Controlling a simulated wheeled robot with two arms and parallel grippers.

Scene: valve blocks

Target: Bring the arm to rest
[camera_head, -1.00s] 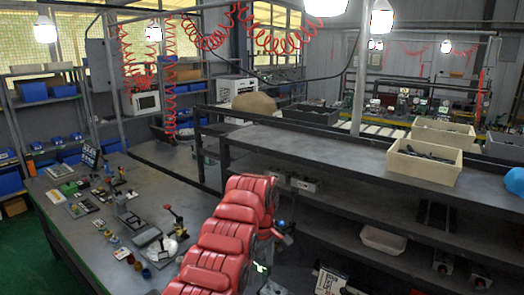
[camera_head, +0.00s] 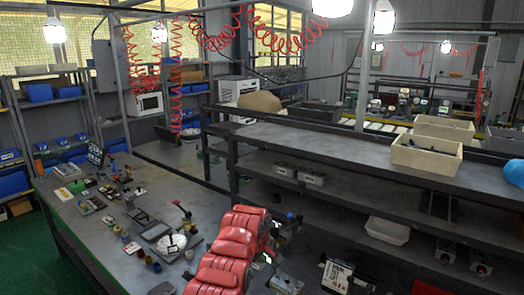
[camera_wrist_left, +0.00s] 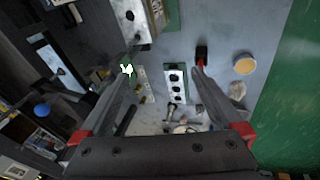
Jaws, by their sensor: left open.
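My left arm (camera_head: 228,258) is red and segmented and comes in from the bottom edge in the head view. Its gripper is largely hidden behind the arm there. In the left wrist view my left gripper (camera_wrist_left: 163,72) has its two dark fingers spread apart, with nothing between them held. A workbench with small parts lies beyond the fingers. A white block with dark round holes (camera_wrist_left: 174,85) shows between the fingers, apart from both. My right gripper is not in view.
The grey workbench (camera_head: 100,240) carries several parts, including a tray with a white round piece (camera_head: 172,244) and a red-handled lever (camera_head: 182,208). A dark shelf (camera_head: 330,142) stands to the right, with a cream bin (camera_head: 427,160). Green floor (camera_wrist_left: 295,90) lies beside the bench.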

